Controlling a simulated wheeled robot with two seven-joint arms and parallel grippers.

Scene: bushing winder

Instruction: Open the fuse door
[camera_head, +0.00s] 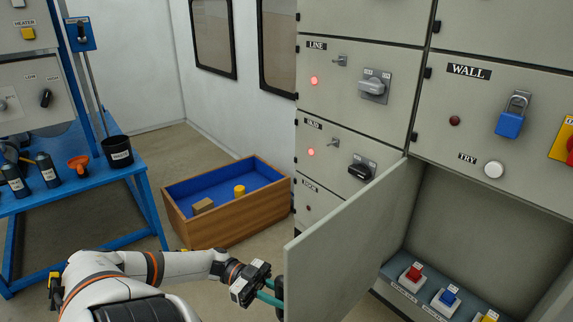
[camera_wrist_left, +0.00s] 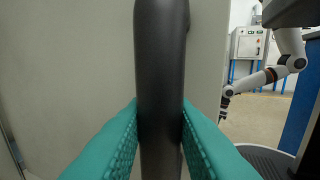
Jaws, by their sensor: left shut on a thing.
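The fuse door (camera_head: 350,235) is a grey panel that stands swung out from the cabinet, with its compartment open behind it. Inside are a red fuse (camera_head: 413,272), a blue fuse (camera_head: 448,296) and a yellow fuse (camera_head: 489,316), the last cut by the frame edge. My left gripper (camera_head: 270,293) is at the door's outer face, its teal fingers shut on the dark door handle (camera_wrist_left: 160,70). The left wrist view shows the upright black bar between both fingers (camera_wrist_left: 160,140). A white arm, likely my right one, shows there with a small dark end (camera_wrist_left: 225,104); its jaws are too small to tell.
A wooden crate (camera_head: 235,222) with a blue inside stands on the floor left of the door. A blue bench (camera_head: 70,197) with bottles and a black bin (camera_head: 117,151) is at the left. A blue padlock (camera_head: 509,122) hangs on the panel above the compartment.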

